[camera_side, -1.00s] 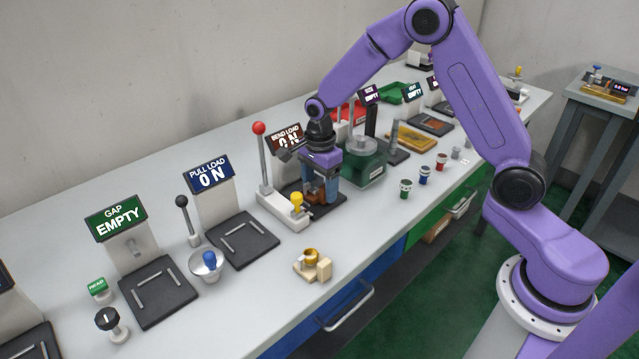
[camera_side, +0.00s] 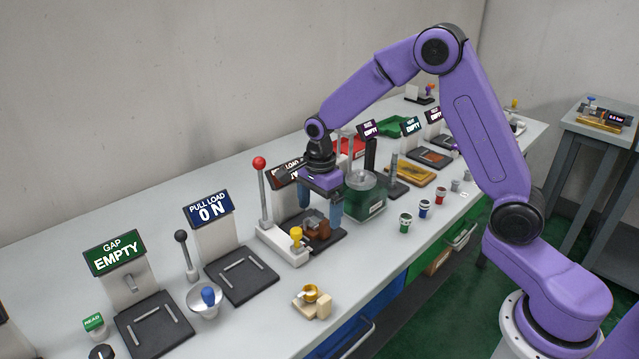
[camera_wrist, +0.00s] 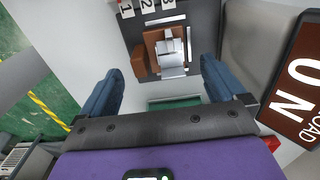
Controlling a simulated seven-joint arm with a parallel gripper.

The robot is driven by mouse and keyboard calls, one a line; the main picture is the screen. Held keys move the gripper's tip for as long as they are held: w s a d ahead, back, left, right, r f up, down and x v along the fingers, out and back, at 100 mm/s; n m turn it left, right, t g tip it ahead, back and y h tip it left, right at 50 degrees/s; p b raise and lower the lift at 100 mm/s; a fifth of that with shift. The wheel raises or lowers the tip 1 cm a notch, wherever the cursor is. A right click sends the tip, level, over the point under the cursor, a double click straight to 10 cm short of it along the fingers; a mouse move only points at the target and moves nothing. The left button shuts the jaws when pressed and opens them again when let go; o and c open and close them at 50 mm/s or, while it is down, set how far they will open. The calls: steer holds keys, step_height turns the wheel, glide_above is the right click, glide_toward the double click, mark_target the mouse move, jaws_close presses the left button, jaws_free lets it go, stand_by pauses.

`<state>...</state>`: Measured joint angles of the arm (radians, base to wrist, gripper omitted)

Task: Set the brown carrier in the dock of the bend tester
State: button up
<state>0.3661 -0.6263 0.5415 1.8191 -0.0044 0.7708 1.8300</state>
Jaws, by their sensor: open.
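The brown carrier (camera_side: 323,230) sits on the dark dock plate (camera_side: 333,243) of the bend tester, with a grey metal piece on top. In the wrist view, the brown carrier (camera_wrist: 138,58) lies on the dock plate (camera_wrist: 203,25), ahead of my fingers. The bend tester's brown load display (camera_wrist: 302,75) shows 0 N in part; in the side view the display (camera_side: 285,174) is partly hidden by my arm. My gripper (camera_side: 320,206) is open and empty above the carrier, its blue fingers apart; they also show in the wrist view (camera_wrist: 161,70).
A red-knobbed lever (camera_side: 260,190) and a yellow knob (camera_side: 297,235) stand left of the dock. A green machine with a round top (camera_side: 364,195) stands close on the right. Small coloured cups line the front edge. A gold part (camera_side: 310,294) lies in front.

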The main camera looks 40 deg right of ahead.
step_height(320, 180, up, 9)
steer(key=s+a+n, duration=0.3)
steer(key=s+n, duration=0.4)
steer(key=s+d+n, duration=0.2)
steer(key=s+n, duration=2.1)
steer(key=s, duration=0.3)
steer(key=shift+d+f+n, duration=0.25)
steer(key=shift+d+n, duration=0.05)
steer(key=shift+d, duration=0.05)
